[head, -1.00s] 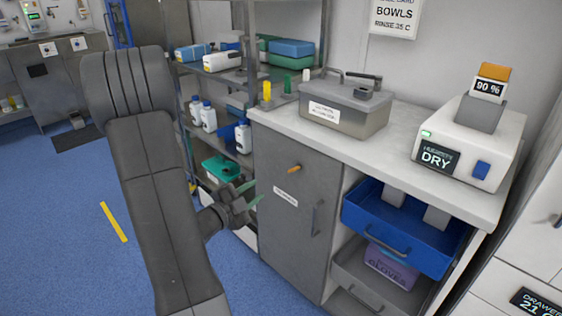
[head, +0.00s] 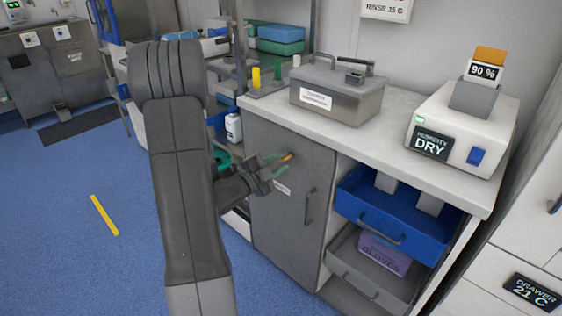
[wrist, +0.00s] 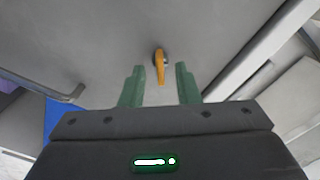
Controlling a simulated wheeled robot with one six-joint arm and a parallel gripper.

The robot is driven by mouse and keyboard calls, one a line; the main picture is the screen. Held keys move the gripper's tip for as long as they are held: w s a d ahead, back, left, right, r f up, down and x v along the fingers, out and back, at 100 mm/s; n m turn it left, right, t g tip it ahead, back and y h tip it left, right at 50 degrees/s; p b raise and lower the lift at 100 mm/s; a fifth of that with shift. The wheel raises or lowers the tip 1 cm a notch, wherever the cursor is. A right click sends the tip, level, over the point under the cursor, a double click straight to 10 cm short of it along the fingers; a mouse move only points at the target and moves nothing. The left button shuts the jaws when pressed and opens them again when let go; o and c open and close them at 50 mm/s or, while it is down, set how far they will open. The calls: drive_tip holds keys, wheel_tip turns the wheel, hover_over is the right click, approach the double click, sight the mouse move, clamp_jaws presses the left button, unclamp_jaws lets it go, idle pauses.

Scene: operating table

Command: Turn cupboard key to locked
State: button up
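The cupboard key (head: 287,158) is a small orange tab on the grey cupboard door (head: 290,225). In the wrist view the key (wrist: 160,67) stands out from a dark round lock, its long side running up and down the picture. My gripper (head: 273,165) is in front of the door at the key. Its two green fingers (wrist: 160,87) are open, one on each side of the key with a gap on both sides. I cannot tell how far the fingertips reach along the key. A white label (head: 282,188) sits below the key.
A door handle (head: 309,206) is to the right of the key. An open blue drawer (head: 395,222) juts out right of the door, above a grey drawer with a purple gloves box (head: 385,254). A metal box (head: 337,98) stands on the counter. Blue floor is free at left.

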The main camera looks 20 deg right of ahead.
drive_tip(key=shift+x, duration=0.8)
clamp_jaws()
drive_tip(key=shift+n, duration=0.3)
drive_tip(key=n+p, duration=0.1)
drive_tip(key=n, duration=0.3)
drive_tip(key=shift+n, duration=0.3)
drive_tip(key=n+p, duration=0.2)
drive_tip(key=n, duration=0.3)
drive_tip(key=shift+n, duration=0.4)
